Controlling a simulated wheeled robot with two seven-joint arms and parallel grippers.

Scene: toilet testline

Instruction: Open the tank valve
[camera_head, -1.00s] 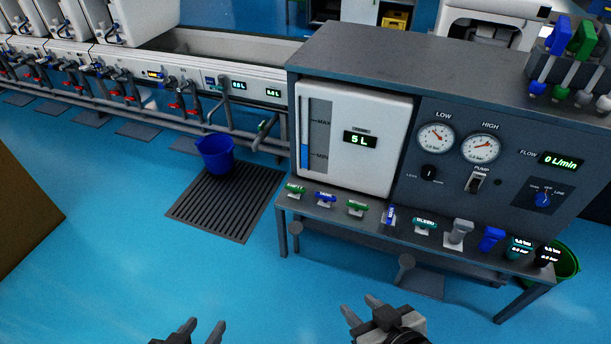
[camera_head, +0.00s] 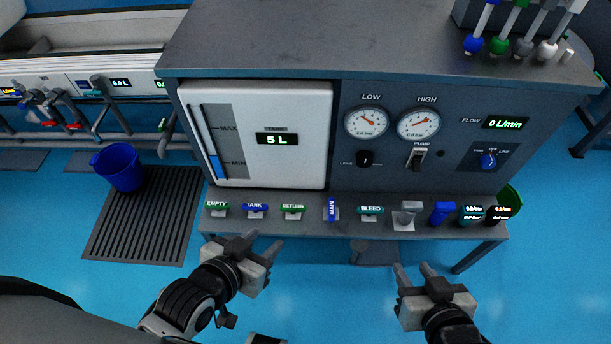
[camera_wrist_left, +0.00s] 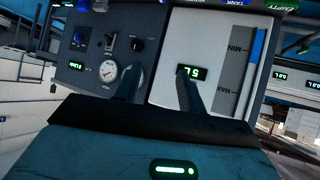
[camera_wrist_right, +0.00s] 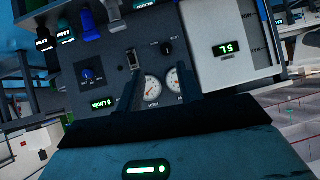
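The tank valve (camera_head: 255,209) has a blue handle labelled TANK, on the front ledge of the test bench. Its handle lies sideways, between the green EMPTY valve (camera_head: 216,208) and the green RETURN valve (camera_head: 293,210). My left gripper (camera_head: 262,243) is open and empty, apart from the valve and in front of the ledge, just below it in the head view. In the left wrist view, the blue TANK label (camera_wrist_left: 232,2) shows at the top edge. My right gripper (camera_head: 411,268) is open and empty, in front of the ledge's right part.
The blue MAIN valve (camera_head: 332,209) has its handle upright in the picture, beside the sideways BLEED valve (camera_head: 370,211). The white tank panel (camera_head: 290,110) reads 5 L. A blue bucket (camera_head: 120,168) stands on a floor grate (camera_head: 150,215) at left.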

